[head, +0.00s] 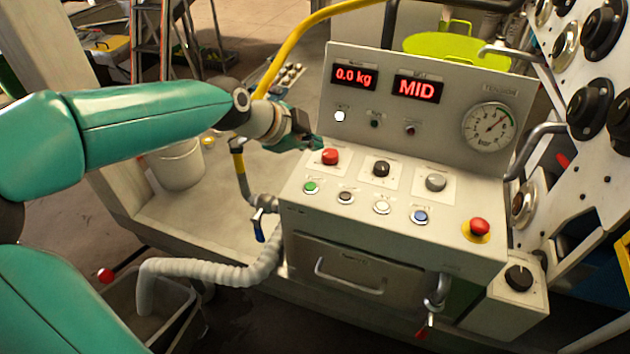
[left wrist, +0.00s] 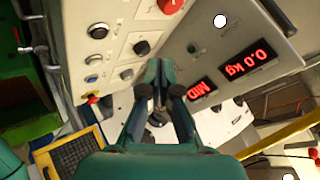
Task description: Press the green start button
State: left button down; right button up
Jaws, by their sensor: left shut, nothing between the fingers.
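The green start button (head: 311,187) sits at the left end of the front button row on the grey control panel (head: 300,222). My left gripper (head: 314,144) comes in from the left, shut and empty. It is near the panel's upper left, behind and above the green button in the head view, and apart from it. In the left wrist view the left fingertips (left wrist: 160,66) are together, pointing along the panel. I cannot make out the green button in that view. My right gripper is not in view.
A red knob (head: 330,156) sits just behind the green button, close to my left fingertips. A dark button (head: 346,197) is to its right. Displays (head: 417,89) read "0.0 kg" and "MID". A yellow hose (head: 290,45) and a blue-handled valve (head: 258,226) lie left of the panel.

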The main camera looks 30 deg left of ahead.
aim_at(309, 188)
pick_arm(q)
jog(key=f+b, duration=0.4)
jog(key=f, duration=0.1)
jog(key=f+b, duration=0.2)
jog(key=f, duration=0.1)
jog(key=shift+s+a+f, duration=0.15)
jog(key=shift+a+f, duration=0.1)
jog(key=shift+f+b, duration=0.25)
jog(key=shift+b, duration=0.05)
dwell(1.3)
jog(key=shift+f+b, duration=0.35)
jog(key=shift+b, duration=0.3)
jog(key=shift+f+b, duration=0.4)
jog(key=shift+b, duration=0.2)
dwell(0.5)
jog(key=shift+r, duration=0.1)
jog(key=shift+r+p, duration=0.4)
jog(key=shift+r, duration=0.35)
